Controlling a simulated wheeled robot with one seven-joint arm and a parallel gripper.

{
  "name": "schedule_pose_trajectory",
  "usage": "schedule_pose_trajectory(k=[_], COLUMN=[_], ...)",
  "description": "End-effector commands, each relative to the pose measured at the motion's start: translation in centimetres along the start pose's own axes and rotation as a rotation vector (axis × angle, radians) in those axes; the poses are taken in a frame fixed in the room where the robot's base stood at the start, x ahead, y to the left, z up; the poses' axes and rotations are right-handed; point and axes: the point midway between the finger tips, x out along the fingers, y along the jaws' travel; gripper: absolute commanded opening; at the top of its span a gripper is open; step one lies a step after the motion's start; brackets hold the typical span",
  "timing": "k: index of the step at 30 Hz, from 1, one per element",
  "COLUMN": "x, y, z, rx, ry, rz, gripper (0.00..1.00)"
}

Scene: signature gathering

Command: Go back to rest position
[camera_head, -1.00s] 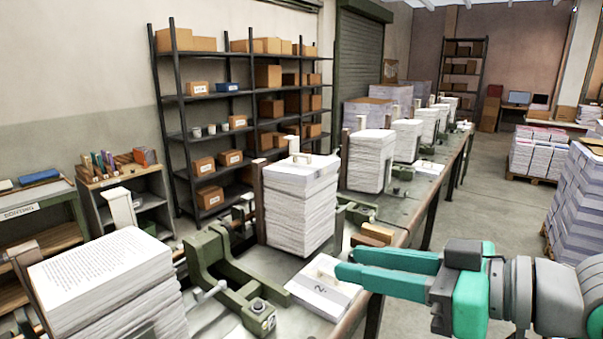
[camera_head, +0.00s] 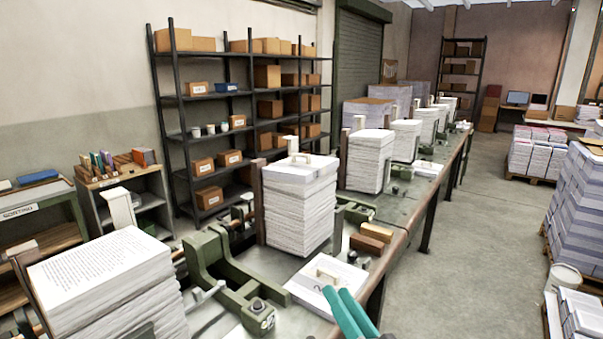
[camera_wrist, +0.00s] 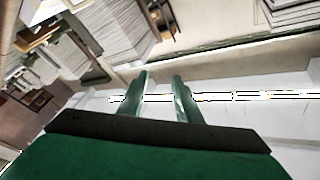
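My gripper (camera_head: 337,293) shows at the bottom of the head view, as two teal fingers close together, pointing up and left. The tips overlap the front edge of a white booklet (camera_head: 310,283) with a light handle on the bench; I cannot tell whether they touch it. In the wrist view my gripper (camera_wrist: 161,76) has its two green fingers apart, with nothing held between them. The rest of my arm is out of the head view.
The long bench (camera_head: 397,236) carries tall paper stacks (camera_head: 300,210) and a green metal fixture (camera_head: 222,272). Brown blocks (camera_head: 370,238) lie near its edge. Paper pallets (camera_head: 580,215) and a white bucket (camera_head: 565,280) stand at right. The aisle floor (camera_head: 490,230) between is clear.

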Motion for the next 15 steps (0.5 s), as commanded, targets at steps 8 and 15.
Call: schedule_pose_trajectory(k=[8,15], x=[-2.9,-7.4], y=[4.0,5.9], z=[8.8,16.2], rx=[0.076,0.071], ry=[0.067,0.08], rz=[0.191,0.358], gripper=[0.31,0.31])
